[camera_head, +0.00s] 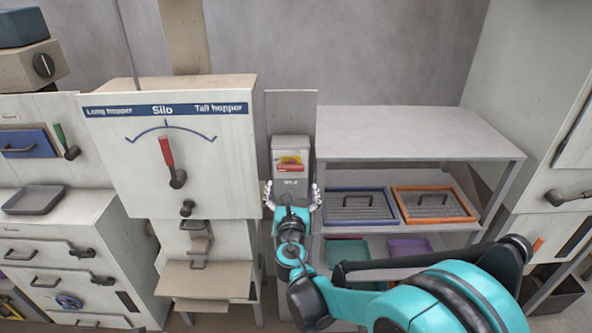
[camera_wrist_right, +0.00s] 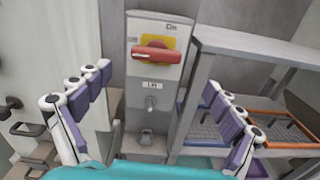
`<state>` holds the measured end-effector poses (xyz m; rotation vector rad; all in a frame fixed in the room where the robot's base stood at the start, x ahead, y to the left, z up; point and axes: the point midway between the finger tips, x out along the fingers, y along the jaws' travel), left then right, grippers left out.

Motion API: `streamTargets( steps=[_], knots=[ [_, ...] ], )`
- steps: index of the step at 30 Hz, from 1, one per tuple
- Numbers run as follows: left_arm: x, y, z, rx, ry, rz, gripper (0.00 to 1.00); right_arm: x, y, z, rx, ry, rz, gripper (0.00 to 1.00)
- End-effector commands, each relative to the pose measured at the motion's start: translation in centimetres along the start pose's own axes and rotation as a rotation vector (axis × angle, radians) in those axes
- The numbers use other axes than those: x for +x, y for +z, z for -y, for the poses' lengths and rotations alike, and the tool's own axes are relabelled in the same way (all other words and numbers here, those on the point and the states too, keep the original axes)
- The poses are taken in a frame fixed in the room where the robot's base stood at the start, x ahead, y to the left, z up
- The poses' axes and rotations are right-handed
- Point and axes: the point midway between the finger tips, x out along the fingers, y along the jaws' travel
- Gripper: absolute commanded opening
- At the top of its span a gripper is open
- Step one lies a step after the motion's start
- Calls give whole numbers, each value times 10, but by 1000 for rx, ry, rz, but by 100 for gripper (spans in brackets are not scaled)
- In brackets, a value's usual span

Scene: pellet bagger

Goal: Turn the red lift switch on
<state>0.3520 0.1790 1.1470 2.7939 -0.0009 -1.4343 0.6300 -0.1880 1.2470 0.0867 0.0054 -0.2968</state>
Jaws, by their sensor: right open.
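The red lift switch (camera_head: 290,167) is a red handle on a yellow plate, on a grey box on a narrow post between the silo cabinet and the shelf. In the right wrist view the red handle (camera_wrist_right: 157,55) lies about level, with a small label above it and another below. My right gripper (camera_head: 292,192) is open and empty, just in front of and below the switch. In the right wrist view its spread fingers (camera_wrist_right: 157,90) stand to either side of the post, apart from the handle. My left gripper is not in view.
The silo cabinet (camera_head: 110,160) with its own red lever (camera_head: 167,152) stands left of the post. A grey shelf (camera_head: 420,135) stands close on the right, holding a blue tray (camera_head: 328,210) and an orange tray (camera_head: 470,205). My right arm crosses in front of the shelf.

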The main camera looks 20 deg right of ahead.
Motion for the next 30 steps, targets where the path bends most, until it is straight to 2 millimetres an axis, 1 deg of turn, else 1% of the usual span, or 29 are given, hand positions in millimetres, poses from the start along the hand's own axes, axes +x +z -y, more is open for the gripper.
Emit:
streamTargets(
  steps=[2, 5, 12, 15, 18, 22, 29, 30],
  knots=[
    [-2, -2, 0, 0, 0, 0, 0, 4, 1, -6, -66, 14, 15, 93],
    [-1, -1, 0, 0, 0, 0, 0, 12, 1, -8, -93, 19, 21, 93],
    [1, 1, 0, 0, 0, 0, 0, 51, 1, -8, -89, 16, 20, 93],
    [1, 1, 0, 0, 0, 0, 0, 65, 2, -8, -88, 16, 20, 93],
    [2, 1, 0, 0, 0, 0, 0, 75, 2, -9, -87, 17, 20, 93],
    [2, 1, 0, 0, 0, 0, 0, 81, 2, -8, -86, 17, 19, 93],
    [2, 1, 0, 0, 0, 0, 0, 81, 2, -9, -86, 17, 19, 93],
    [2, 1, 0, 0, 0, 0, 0, 81, 2, -9, -86, 17, 19, 83]
  ],
)
